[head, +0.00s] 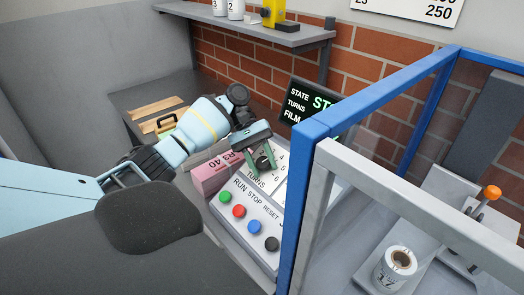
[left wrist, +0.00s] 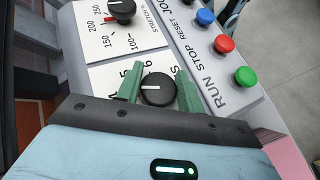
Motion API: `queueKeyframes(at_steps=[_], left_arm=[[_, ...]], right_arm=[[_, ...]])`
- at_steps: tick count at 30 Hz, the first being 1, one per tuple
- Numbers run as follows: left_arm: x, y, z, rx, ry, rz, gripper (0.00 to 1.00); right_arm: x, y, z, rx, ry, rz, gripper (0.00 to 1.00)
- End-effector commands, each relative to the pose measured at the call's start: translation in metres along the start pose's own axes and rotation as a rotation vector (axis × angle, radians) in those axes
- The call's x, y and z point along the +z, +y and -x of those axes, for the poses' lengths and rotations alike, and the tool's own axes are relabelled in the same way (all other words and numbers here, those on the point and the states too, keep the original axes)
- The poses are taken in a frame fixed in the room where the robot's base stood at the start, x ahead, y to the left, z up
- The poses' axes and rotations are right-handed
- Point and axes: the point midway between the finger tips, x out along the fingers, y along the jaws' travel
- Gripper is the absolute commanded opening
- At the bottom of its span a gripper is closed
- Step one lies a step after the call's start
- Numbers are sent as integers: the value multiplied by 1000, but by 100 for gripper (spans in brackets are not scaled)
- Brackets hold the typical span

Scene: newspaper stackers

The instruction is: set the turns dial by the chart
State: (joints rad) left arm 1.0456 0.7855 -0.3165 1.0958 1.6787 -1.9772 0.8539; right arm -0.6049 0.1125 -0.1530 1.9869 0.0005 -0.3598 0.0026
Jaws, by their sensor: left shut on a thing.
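The turns dial (left wrist: 158,89) is a round black knob with a white pointer line, on a white plate with printed numerals. In the left wrist view its line points left; the numerals there are partly covered, so I cannot read the setting. My left gripper (head: 262,158) is shut on the dial, with a green finger on each side of it. My right gripper is not in view.
A stretch dial (left wrist: 121,11) sits beside the turns plate. Green, red, blue and black buttons (head: 239,211) line the panel front. A dark display (head: 307,100) stands behind, partly hidden by a blue-framed guard (head: 302,200) close on the right. A pink block (head: 212,175) lies left.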

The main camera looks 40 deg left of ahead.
Motion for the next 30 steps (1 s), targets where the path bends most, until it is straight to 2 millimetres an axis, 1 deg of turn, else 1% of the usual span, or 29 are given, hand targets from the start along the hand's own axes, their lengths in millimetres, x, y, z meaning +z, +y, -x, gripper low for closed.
queueKeyframes(at_steps=[8,9,13,23,26,30], left_arm=[[0,0,-1,0,0,0,15],[0,0,-1,0,0,0,39],[0,0,-1,0,0,1,56],[0,0,1,0,0,1,57],[-1,0,7,0,1,2,57],[-1,0,27,1,3,3,57]], right_arm=[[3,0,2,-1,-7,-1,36],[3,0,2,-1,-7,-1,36],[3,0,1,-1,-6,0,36],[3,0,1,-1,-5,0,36],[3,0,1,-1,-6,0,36],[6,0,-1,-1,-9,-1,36]])
